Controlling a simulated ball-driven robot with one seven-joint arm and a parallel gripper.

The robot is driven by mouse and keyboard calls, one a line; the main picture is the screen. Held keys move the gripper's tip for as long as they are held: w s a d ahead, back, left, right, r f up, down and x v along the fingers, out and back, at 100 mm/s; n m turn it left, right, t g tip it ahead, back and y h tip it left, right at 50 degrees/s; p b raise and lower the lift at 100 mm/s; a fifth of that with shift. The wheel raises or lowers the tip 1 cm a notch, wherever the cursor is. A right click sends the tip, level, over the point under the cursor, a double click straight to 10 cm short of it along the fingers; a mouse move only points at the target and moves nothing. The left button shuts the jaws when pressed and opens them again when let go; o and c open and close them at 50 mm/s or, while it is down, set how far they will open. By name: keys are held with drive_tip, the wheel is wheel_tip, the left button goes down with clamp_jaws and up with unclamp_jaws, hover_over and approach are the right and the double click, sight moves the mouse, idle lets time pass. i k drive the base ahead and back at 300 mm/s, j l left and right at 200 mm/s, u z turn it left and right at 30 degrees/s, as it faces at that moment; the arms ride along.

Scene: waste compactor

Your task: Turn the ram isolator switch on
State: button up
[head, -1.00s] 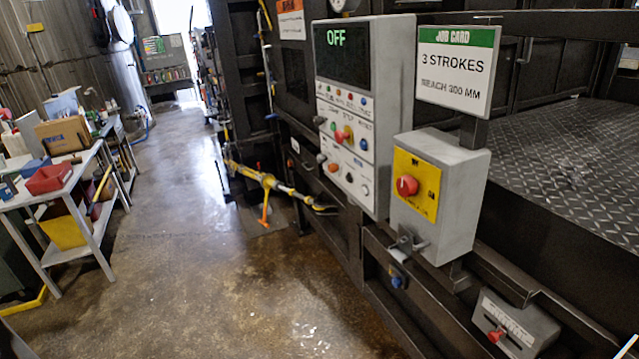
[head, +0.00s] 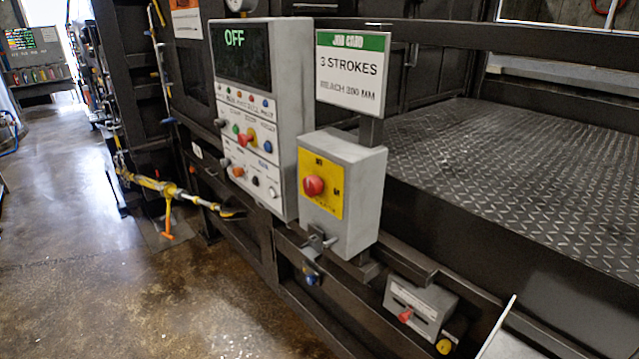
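A grey isolator box (head: 358,198) stands on the machine's front rail in the middle of the head view. Its yellow plate (head: 331,170) carries a red rotary knob (head: 313,186). The plate's lettering is too small to read surely. A metal latch or handle (head: 318,240) sits low on the box's front. To its left, the control panel (head: 292,120) has a dark display reading OFF (head: 234,38). My gripper is not in view.
A job card (head: 350,75) reading 3 STROKES stands above the box. A smaller grey box (head: 420,305) with a red lever is mounted lower right. A yellow tool with an orange stand (head: 168,200) is at left. The concrete floor (head: 60,260) in front is clear.

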sight(313, 185)
drive_tip(key=i+l+u, duration=0.1)
drive_tip(key=i, duration=0.55)
drive_tip(key=i+l, duration=0.15)
drive_tip(key=i, duration=0.5)
drive_tip(key=j+u, duration=0.05)
